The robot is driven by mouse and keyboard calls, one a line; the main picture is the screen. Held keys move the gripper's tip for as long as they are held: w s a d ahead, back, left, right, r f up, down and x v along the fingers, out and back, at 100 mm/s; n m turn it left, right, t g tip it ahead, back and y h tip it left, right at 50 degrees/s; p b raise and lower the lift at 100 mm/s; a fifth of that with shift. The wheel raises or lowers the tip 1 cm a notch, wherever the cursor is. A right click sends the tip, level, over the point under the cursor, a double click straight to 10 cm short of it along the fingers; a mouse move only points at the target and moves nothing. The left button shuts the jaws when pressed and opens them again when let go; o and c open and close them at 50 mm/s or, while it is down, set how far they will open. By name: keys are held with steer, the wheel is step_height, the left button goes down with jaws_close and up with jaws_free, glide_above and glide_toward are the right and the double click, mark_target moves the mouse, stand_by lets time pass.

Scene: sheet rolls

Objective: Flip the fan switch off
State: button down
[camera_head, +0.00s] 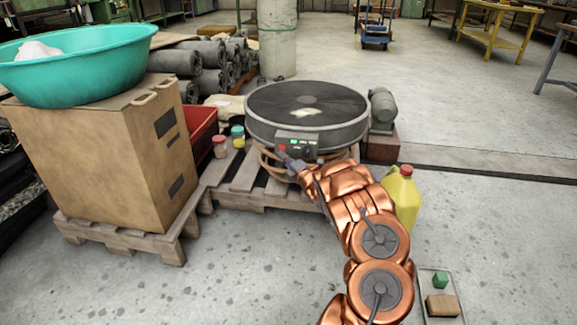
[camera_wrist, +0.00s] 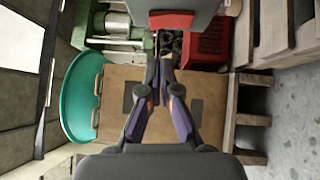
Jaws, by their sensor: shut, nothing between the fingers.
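The fan (camera_head: 345,135) is a wide, round dark drum standing low on a wooden pallet. A grey control box (camera_head: 297,136) on its near side carries a red part (camera_head: 283,147) at the left and a green part at the right. My gripper (camera_head: 283,157) is at the lower left of this box, close to the red part; I cannot tell whether it touches. In the wrist view my gripper (camera_wrist: 160,80) is shut and empty, with a red piece (camera_wrist: 172,20) on a grey body just beyond the fingertips. The switch position is unclear.
A brown box (camera_head: 90,160) with a teal basin (camera_head: 85,70) on top stands at the left. A red crate (camera_head: 201,135) and small jars (camera_head: 219,147) sit between it and the fan. A yellow jug (camera_head: 405,200) stands right of my arm.

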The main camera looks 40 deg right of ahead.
mark_target(279, 146)
steer(key=shift+w+d+r+b, duration=0.1)
steer(key=shift+w+d+b, duration=0.35)
steer(key=shift+d, duration=0.35)
steer(key=shift+w+d+r+b, duration=0.1)
steer(key=shift+w+d+b, duration=0.3)
steer(key=shift+d, duration=0.4)
steer(key=shift+w, duration=0.1)
